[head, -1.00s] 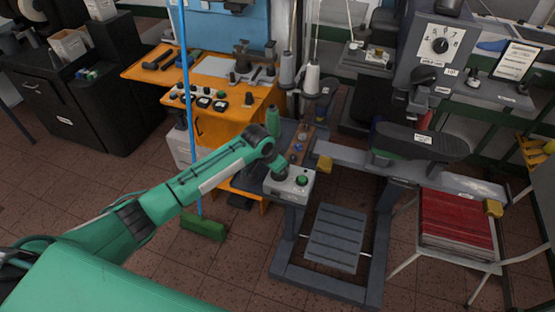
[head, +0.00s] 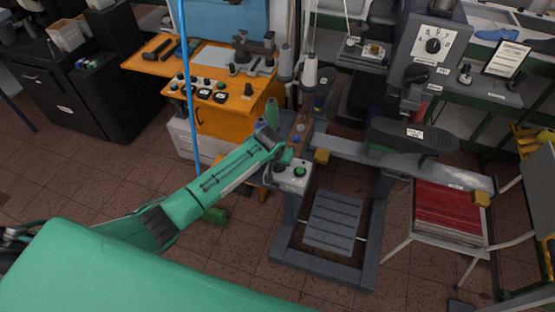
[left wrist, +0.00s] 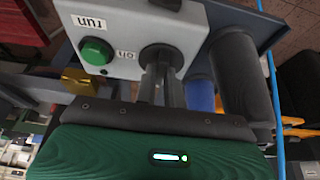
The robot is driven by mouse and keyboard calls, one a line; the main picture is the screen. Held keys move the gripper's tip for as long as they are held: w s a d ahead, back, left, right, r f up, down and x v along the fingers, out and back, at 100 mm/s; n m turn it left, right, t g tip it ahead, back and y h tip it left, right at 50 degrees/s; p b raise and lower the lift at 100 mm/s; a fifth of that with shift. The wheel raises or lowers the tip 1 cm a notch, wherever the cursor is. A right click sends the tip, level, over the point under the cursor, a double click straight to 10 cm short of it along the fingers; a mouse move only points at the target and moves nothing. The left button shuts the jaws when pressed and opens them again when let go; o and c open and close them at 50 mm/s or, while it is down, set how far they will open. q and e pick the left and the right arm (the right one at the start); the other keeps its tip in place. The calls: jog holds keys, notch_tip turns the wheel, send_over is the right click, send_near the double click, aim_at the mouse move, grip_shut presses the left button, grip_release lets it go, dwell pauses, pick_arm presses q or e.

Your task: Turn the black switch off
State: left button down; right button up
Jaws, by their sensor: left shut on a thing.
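The black switch (left wrist: 160,55) is on a light grey control box (left wrist: 122,30), beside a round green button (left wrist: 95,50). Labels reading "run" and "on" appear upside down in the left wrist view. My left gripper (left wrist: 163,88) is shut on the switch, its dark fingers reaching onto the knob. The fingers hide part of the knob, so its exact angle is unclear. In the head view the control box (head: 298,184) sits on a grey machine frame, and my left gripper (head: 281,160) is at its back left corner. My right gripper is not in view.
A dark cylinder (left wrist: 240,75) and a blue part (left wrist: 201,95) stand close beside the fingers in the left wrist view. An orange bench (head: 235,115) is behind the box. A blue-handled broom (head: 189,80) stands left, and a stool with red sheets (head: 450,215) is right.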

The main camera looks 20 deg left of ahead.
pick_arm(q)
jog(key=c, duration=1.5)
grip_release()
jog(key=b+v, duration=0.3)
jog(key=v, duration=1.1)
jog(key=shift+b, duration=0.4)
jog(key=shift+f, duration=0.1)
